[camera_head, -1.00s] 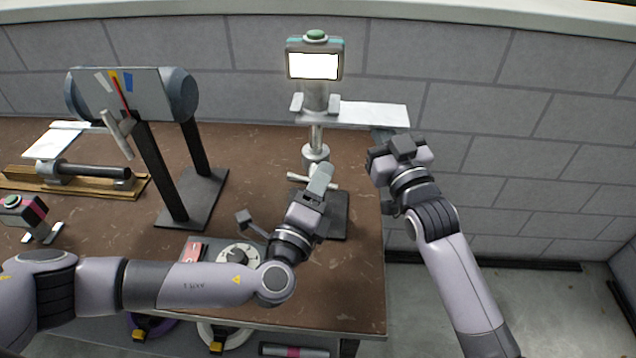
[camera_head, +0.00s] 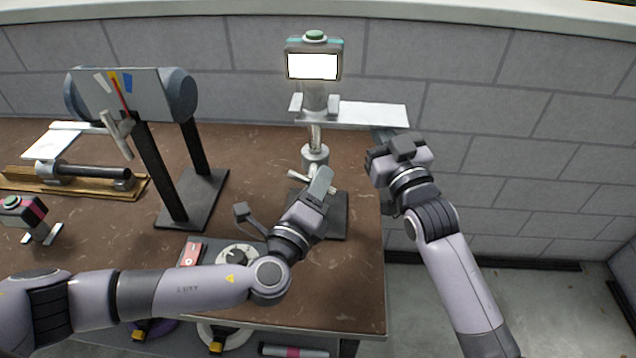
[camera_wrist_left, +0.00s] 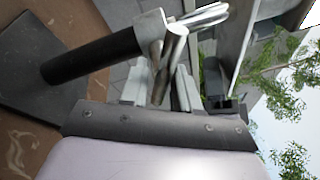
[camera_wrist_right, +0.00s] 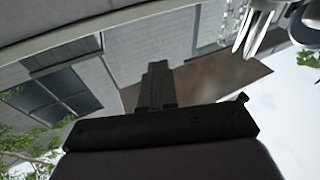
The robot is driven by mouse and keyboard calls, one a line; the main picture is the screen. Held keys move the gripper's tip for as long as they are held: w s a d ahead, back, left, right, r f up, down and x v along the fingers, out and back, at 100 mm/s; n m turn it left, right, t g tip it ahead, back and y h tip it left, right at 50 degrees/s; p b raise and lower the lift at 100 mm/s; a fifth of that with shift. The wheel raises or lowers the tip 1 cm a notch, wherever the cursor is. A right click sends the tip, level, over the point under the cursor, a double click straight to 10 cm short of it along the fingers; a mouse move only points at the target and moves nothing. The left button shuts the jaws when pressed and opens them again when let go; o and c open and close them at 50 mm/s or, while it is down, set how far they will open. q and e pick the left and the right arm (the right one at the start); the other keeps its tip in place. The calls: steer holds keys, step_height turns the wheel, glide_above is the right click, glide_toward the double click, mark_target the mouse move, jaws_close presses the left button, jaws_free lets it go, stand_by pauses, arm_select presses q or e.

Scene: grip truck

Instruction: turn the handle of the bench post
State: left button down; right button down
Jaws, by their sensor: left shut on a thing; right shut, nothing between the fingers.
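The bench post (camera_head: 315,153) is a metal column with a flat plate and a small screen box on top, standing on a dark base at the back right of the bench. Its handle (camera_head: 298,175) is a thin metal cross bar low on the column. My left gripper (camera_head: 322,180) is at the near right side of the post, shut on the handle. In the left wrist view a metal bar of the handle (camera_wrist_left: 173,48) runs between the fingers (camera_wrist_left: 158,88). My right gripper (camera_head: 390,150) is right of the post, apart from it, shut and empty; its fingers also show in the right wrist view (camera_wrist_right: 156,87).
A dial gauge on a black stand (camera_head: 165,200) is at the left of the bench. A control panel with a knob (camera_head: 236,256) lies under my left arm. A wooden rail with a dark rod (camera_head: 80,185) is at far left. A brick wall (camera_head: 480,110) is behind.

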arm_select(q)
steer(key=m, duration=0.1)
steer(key=m+g, duration=0.1)
steer(key=m, duration=0.3)
steer(key=shift+a+f, duration=0.35)
steer(key=shift+f, duration=0.05)
steer(key=m, duration=0.2)
steer(key=m+g+y, duration=0.1)
steer(key=m+y, duration=0.1)
steer(key=m, duration=0.1)
steer(key=shift+a+m+g, duration=0.3)
steer(key=shift+a+g, duration=0.05)
steer(key=shift+g, duration=0.05)
steer(key=c, duration=0.9)
jaws_free()
steer(key=shift+a+r, duration=0.1)
steer(key=v, duration=1.2)
